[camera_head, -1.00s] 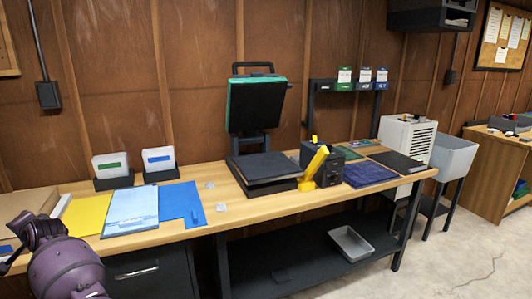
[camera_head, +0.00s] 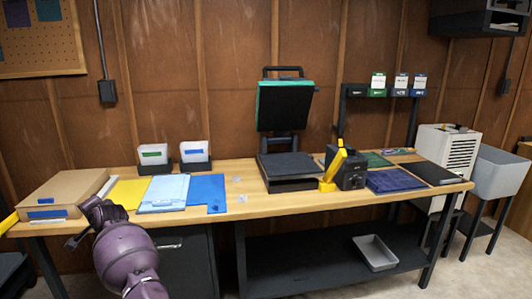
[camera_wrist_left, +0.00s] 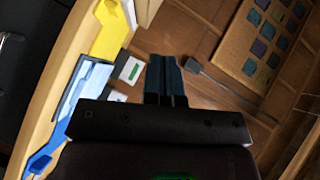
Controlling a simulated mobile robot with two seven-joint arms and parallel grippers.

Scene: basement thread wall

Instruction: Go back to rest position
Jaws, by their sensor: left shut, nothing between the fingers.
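My left gripper shows in the left wrist view (camera_wrist_left: 165,80), its two dark fingers together with nothing between them. In the head view my purple left arm comes in at the lower left, in front of the workbench (camera_head: 225,224); its gripper is hard to make out there. My right gripper is in neither view. The heat press (camera_head: 284,106) stands open at the middle of the bench, its upper plate raised.
A cardboard box (camera_head: 62,194), yellow sheet (camera_head: 126,192), light blue sheet (camera_head: 163,193) and blue sheet (camera_head: 206,190) lie on the bench's left part. Two white card holders (camera_head: 153,157) stand behind. A grey tray (camera_head: 374,253) sits on the lower shelf. Floor shows at right.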

